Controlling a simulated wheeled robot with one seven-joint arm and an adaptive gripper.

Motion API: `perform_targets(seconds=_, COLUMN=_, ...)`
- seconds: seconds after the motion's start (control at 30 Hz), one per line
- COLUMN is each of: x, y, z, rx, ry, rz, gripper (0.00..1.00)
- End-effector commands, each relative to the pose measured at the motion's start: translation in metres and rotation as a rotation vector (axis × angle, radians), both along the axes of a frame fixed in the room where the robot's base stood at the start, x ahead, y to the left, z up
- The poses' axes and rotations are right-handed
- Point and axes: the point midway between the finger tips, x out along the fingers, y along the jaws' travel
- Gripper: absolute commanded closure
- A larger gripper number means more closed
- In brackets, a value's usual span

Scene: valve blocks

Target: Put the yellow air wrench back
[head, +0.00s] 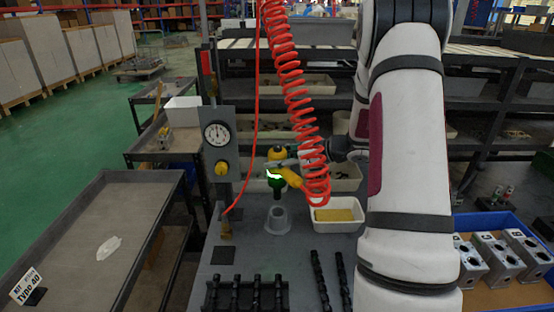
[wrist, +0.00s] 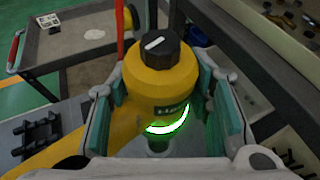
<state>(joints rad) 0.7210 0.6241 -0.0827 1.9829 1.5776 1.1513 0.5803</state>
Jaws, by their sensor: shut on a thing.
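The yellow air wrench (head: 292,178) is upright in my gripper (head: 283,163), with a glowing green ring and a dark green lower end. In the head view it hangs above a grey cone-shaped holder (head: 277,220) on the bench, and its lower end appears just over the holder's top; I cannot tell if they touch. In the wrist view the wrench (wrist: 165,85) has a black knob on top and sits between the teal pads of my gripper (wrist: 160,98), which is shut on it. Its lower end is mostly hidden there.
A red coiled hose (head: 290,80) hangs down to the wrench. A pressure gauge post (head: 217,140) stands left of it. A white bin (head: 334,226) with a yellow block is right of the holder. Black bolts (head: 250,293) lie in front. A blue crate (head: 505,290) holds valve blocks.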

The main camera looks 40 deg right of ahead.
Motion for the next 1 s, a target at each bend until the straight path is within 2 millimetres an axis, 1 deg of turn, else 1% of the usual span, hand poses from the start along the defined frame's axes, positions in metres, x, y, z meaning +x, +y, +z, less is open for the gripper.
perform_targets(seconds=0.07, x=0.0, y=-0.001, z=0.002, rx=-0.002, ry=-0.003, rz=0.002, gripper=1.0)
perform_targets(seconds=0.27, x=0.001, y=-0.001, z=-0.007, rx=0.0, ry=-0.001, rz=0.001, gripper=1.0)
perform_targets(seconds=0.73, x=0.001, y=-0.001, z=-0.041, rx=-0.001, ry=-0.002, rz=0.002, gripper=1.0)
perform_targets(seconds=1.0, x=0.0, y=0.0, z=-0.046, rx=0.0, ry=-0.002, rz=0.002, gripper=1.0)
